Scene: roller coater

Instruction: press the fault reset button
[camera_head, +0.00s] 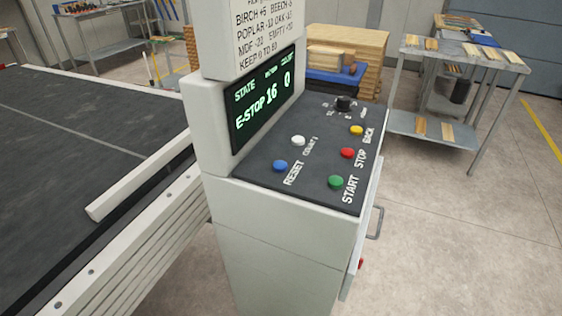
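The blue button (280,165) labelled RESET sits at the near left of the dark sloping control panel (262,178) on a white console. A white button (298,140) labelled COUNT is just behind it. A green START button (336,181), a red STOP button (347,152) and a yellow BACK button (357,130) line the right side. A black knob (343,104) stands at the panel's far end. The display (264,98) reads E-STOP, 16 and 0 in green. Neither of my grippers is in view.
A dark conveyor belt (80,140) with a pale side rail lies left of the console. A metal cart (430,129) with wood pieces stands behind right. A drawer handle (376,222) juts from the console's right side. The floor at right is clear.

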